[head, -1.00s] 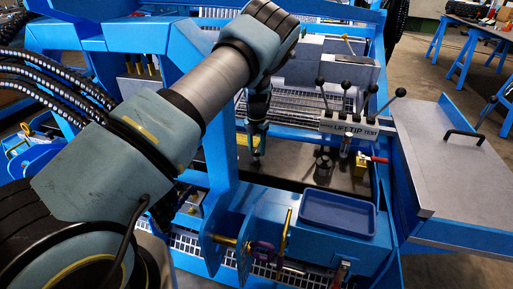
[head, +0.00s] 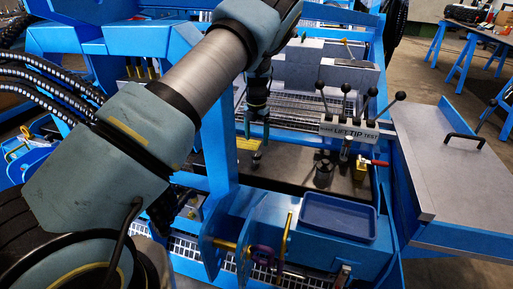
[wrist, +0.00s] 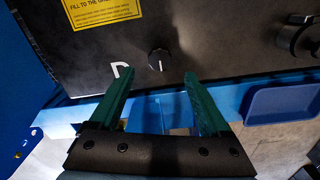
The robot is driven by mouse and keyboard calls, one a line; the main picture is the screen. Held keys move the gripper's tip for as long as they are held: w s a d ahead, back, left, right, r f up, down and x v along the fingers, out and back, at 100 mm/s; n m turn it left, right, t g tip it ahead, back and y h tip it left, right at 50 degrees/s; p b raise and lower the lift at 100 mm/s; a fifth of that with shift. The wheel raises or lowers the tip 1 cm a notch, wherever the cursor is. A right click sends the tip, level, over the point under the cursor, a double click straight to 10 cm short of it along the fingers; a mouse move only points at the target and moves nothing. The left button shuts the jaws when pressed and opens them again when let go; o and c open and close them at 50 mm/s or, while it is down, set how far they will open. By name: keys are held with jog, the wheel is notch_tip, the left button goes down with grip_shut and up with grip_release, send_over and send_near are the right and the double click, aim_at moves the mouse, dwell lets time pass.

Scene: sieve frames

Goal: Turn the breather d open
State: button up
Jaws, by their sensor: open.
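Breather d is a small dark round knob (wrist: 158,60) with a pale pointer mark, on a dark panel beside a white letter D (wrist: 121,70) in the wrist view. The mark runs roughly along the picture's vertical. In the head view the knob (head: 257,160) is small and its mark cannot be read. My gripper (wrist: 159,76) is open and empty, its green fingers left and right of the knob in the picture, with no contact visible. In the head view my gripper (head: 257,124) hangs above the knob, apart from it.
A yellow label (wrist: 100,8) lies beyond the knob. To the right are a dark metal cylinder (head: 323,173), a brass valve with a red handle (head: 362,170) and several black-knobbed levers (head: 348,110). A blue tray (head: 338,217) lies in front. The panel around the knob is clear.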

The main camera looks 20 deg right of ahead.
jog(key=shift+r, duration=2.1)
